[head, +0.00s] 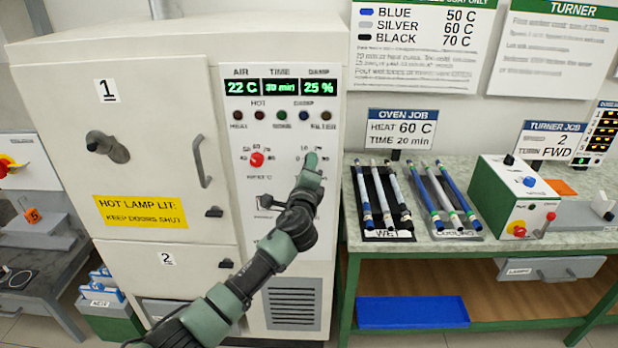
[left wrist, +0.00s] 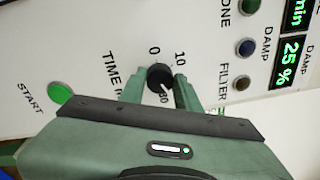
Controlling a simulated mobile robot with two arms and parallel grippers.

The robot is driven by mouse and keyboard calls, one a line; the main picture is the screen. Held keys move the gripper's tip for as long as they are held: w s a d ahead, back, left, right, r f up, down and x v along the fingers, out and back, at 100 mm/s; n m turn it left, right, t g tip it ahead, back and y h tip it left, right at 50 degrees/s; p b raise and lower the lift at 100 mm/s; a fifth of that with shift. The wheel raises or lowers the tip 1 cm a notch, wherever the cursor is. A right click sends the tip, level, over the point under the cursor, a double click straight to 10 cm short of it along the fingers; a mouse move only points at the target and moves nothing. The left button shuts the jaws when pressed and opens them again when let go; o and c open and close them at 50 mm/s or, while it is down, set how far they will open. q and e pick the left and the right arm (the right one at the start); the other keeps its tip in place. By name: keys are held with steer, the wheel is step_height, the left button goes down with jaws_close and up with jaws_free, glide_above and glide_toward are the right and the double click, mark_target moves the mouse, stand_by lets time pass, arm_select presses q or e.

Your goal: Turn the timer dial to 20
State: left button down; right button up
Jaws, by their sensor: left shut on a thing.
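The timer dial (left wrist: 159,76) is a small black knob with a white pointer mark, on the oven's white panel beside the word TIME. The labels 0, 10 and 30 show around it; no 20 label is visible. The pointer lies near the 30, and the time display (head: 280,87) reads 30 min. My left gripper (left wrist: 160,80) is shut on the dial, one finger on each side. In the head view the left gripper (head: 311,165) covers the dial. My right gripper is not in view.
A red heat knob (head: 256,159) sits left of my gripper on the panel. A green start button (left wrist: 60,93) shows in the left wrist view. The oven job sign (head: 401,130) reads heat 60 C, time 20 min. A bench with rods (head: 388,195) stands right.

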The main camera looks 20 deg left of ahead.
arm_select(q)
steer(key=n+b, duration=0.6)
steer(key=n, duration=0.1)
steer(key=shift+f+y, duration=0.3)
steer(key=shift+y, duration=0.1)
stand_by(0.3)
steer(key=c, duration=1)
jaws_free()
steer(key=shift+r, duration=0.1)
steer(key=shift+s+b, duration=0.1)
steer(key=shift+b, duration=0.2)
